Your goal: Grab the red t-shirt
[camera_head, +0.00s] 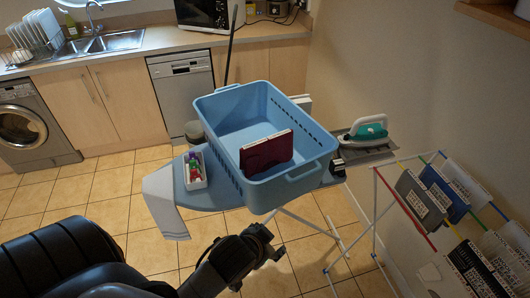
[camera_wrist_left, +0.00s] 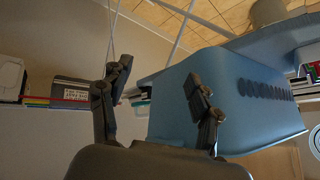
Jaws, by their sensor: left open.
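The red t-shirt (camera_head: 266,152) is dark red, folded flat and upright, inside the blue laundry basket (camera_head: 216,108) against its near side. The basket stands on the ironing board. My left arm comes in from the lower left, and its gripper (camera_head: 262,243) is below and in front of the basket, apart from the t-shirt. In the left wrist view, the left gripper (camera_wrist_left: 158,90) has its two fingers spread with nothing between them. The basket's outer side (camera_wrist_left: 240,85) shows behind the right finger; the t-shirt is not visible there. My right gripper is not in view.
A teal iron (camera_head: 366,130) stands at the ironing board's right end. A small box of colorful items (camera_head: 194,170) and a pale cloth (camera_head: 165,200) are on its left. A drying rack (camera_head: 420,185) with hung clothes is at right. Tiled floor (camera_head: 110,185) is clear at left.

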